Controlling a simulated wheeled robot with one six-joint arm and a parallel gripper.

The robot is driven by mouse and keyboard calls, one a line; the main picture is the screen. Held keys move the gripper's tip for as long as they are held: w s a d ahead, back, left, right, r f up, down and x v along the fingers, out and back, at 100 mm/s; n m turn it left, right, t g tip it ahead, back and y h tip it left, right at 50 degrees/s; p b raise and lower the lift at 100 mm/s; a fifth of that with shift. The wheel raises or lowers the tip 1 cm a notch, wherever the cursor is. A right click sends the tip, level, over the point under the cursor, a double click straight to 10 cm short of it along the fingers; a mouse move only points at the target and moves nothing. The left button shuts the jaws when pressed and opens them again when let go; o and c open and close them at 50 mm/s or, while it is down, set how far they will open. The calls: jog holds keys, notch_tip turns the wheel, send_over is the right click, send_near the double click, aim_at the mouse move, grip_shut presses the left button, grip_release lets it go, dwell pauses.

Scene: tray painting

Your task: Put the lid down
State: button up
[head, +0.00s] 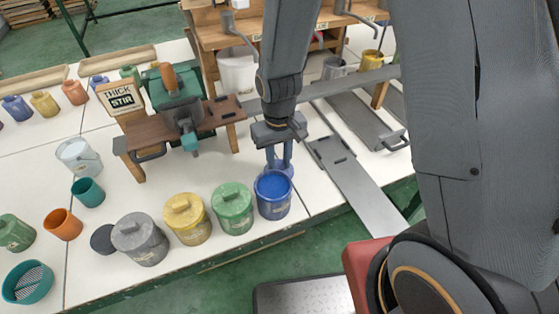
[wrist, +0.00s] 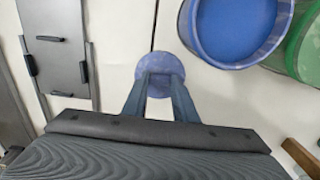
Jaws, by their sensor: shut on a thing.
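My gripper (head: 280,155) points down at the table and is shut on a small round blue lid (wrist: 160,68). The fingers (wrist: 160,95) hide the part of the lid they hold. In the head view the lid (head: 286,169) shows just behind the blue can, partly hidden by it. The blue can (head: 273,200) stands upright and open, and blue paint fills the view inside it in the wrist view (wrist: 236,28). The lid is beside the can, apart from it in the wrist view. I cannot tell whether the lid touches the table.
Green (head: 233,212), yellow (head: 187,222) and grey (head: 140,243) lidded cans stand in a row left of the blue can. A grey metal plate (head: 355,185) lies to the right. A brown stand (head: 160,140) with a green machine is at the left. White tabletop (wrist: 215,105) is bare around the lid.

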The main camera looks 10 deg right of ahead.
aim_at(279, 166)
jog(key=shift+f, duration=0.25)
jog(key=o, duration=1)
notch_tip(279, 166, up, 12)
jog(key=b, duration=0.2)
jog(key=s+d+m, duration=0.3)
jog(key=s+d, duration=0.4)
jog(key=d, duration=0.6)
jog(key=shift+s+r+t, duration=0.3)
jog(key=shift+r+t, duration=0.1)
